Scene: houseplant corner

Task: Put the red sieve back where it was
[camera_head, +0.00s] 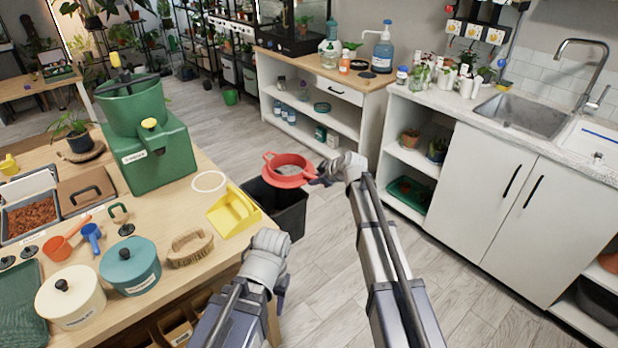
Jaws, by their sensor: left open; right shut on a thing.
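The red sieve (288,181) is a round shallow pan with a grey mesh and a loop on its far left rim. My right gripper (322,174) is shut on its right side and holds it up in the air, over the black bin (289,213) in the picture. A pale ring outline (208,181) marks the wooden table (165,215), left of the sieve. My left gripper (281,287) is open and empty by the table's front right edge; its fingers are partly hidden.
A yellow dustpan (233,211) and a brush (190,247) lie near the ring. A green machine (152,150) stands behind it. A teal pot (130,266) and a cream pot (70,297) stand at the front. Floor is open to the right.

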